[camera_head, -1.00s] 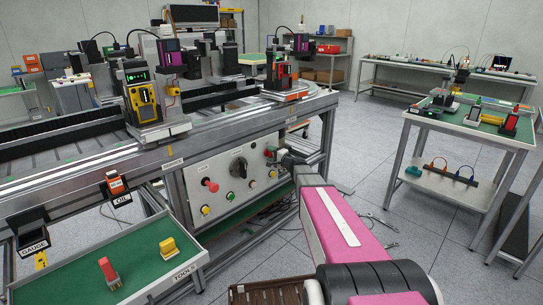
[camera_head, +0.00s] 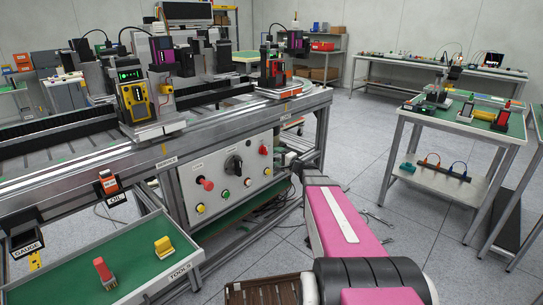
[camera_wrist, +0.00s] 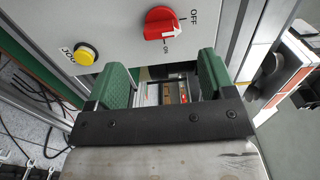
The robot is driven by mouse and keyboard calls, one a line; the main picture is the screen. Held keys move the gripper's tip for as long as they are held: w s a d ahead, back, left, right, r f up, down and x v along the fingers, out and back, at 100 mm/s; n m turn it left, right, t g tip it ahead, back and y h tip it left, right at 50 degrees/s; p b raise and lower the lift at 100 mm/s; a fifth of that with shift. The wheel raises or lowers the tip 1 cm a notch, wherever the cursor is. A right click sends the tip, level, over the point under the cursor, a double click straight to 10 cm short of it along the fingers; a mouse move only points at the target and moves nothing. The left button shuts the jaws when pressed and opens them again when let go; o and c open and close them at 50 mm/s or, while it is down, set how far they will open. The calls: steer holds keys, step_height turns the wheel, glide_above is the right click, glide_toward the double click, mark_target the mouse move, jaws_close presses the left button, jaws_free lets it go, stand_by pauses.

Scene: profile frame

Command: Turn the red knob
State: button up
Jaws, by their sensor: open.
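The red knob (camera_wrist: 160,22) is a rotary switch on the grey control panel, with OFF printed beside it and ON below it in the wrist view. It also shows near the panel's right end in the head view (camera_head: 263,149). My gripper (camera_wrist: 162,62) has two green-padded fingers standing wide apart with nothing between them. In the wrist view the knob lies beyond the fingertips, roughly between them and clear of both. In the head view my arm mostly hides the gripper beside the panel's right edge.
A yellow button (camera_wrist: 85,54) sits left of the knob in the wrist view. The panel also carries a black rotary switch (camera_head: 233,165) and a red mushroom button (camera_head: 206,184). A metal frame post borders the panel's right side. A green tool tray (camera_head: 130,262) stands at the lower left.

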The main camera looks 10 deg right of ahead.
steer(key=shift+v, duration=1.25)
steer(key=s+a+f+n+g+h, duration=0.1)
steer(key=s+a+f+n+g, duration=0.35)
steer(key=s, duration=0.25)
steer(key=s+a+f+n+g+h, duration=0.1)
steer(key=s+a+f+n+g, duration=0.2)
steer(key=s+a+f+g, duration=0.25)
steer(key=s+d+f+n+g+h, duration=0.1)
steer(key=s+h, duration=0.3)
steer(key=s, duration=0.4)
steer(key=s+d+f+n+g+h, duration=0.1)
steer(key=s+d+n+g+h, duration=0.1)
steer(key=s, duration=0.6)
steer(key=d+g+h, duration=0.1)
steer(key=h, duration=0.1)
steer(key=shift+f+g+h, duration=0.3)
